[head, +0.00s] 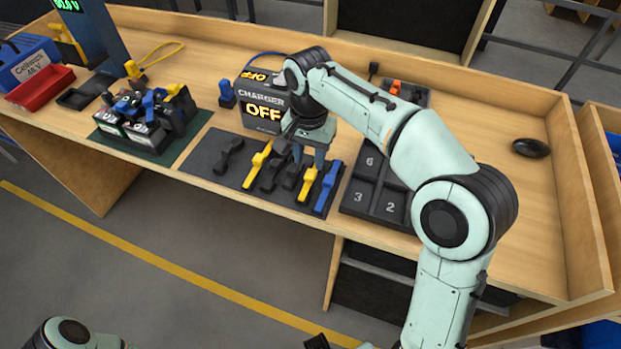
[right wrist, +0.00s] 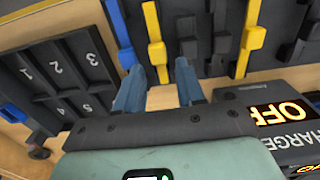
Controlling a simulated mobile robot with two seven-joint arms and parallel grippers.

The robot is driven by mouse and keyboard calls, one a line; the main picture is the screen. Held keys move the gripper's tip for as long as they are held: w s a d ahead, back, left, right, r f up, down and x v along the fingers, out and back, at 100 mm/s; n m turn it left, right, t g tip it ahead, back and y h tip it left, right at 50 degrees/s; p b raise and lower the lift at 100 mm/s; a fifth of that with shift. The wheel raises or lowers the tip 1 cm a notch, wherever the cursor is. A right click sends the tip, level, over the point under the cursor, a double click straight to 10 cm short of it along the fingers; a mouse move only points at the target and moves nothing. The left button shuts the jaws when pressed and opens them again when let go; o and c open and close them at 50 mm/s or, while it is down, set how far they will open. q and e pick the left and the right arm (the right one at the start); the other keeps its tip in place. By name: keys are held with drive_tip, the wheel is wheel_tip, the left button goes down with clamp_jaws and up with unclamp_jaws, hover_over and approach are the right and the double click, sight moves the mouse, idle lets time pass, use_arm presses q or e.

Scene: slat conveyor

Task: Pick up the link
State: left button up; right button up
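Several bar-shaped pieces with raised blocks lie side by side on a dark mat (head: 204,166) at the bench's front. From left they are a black one (head: 229,156), a yellow one (head: 257,163), two black ones partly behind my gripper, a second yellow one (head: 307,184) and a blue one (head: 328,187). I cannot tell which is the link. My right gripper (head: 308,158) is open above the right half of this row. In the right wrist view its empty fingers (right wrist: 160,68) are apart, near the second yellow piece (right wrist: 153,35) and a black piece (right wrist: 188,45). My left gripper is out of view.
A charger (head: 263,112) reading OFF stands behind the mat. A numbered dark tray (head: 345,207) lies to the right. Batteries on a green mat (head: 152,155) and a red bin (head: 40,88) are to the left. A black oval object (head: 531,148) sits on clear bench at right.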

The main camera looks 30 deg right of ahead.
sight(311, 173)
wheel_tip(311, 173, down, 5)
drive_tip(key=shift+s+d+r+b, duration=0.1)
drive_tip(key=shift+s+b, duration=0.05)
drive_tip(key=shift+b, duration=0.3)
clamp_jaws()
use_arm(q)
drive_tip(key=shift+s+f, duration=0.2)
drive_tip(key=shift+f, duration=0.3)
use_arm(e)
drive_tip(key=shift+r, duration=0.1)
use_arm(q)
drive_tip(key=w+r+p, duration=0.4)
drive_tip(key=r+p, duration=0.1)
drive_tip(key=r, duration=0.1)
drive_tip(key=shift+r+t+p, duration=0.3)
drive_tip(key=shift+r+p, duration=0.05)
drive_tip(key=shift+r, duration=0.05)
use_arm(e)
wheel_tip(311, 173, up, 20)
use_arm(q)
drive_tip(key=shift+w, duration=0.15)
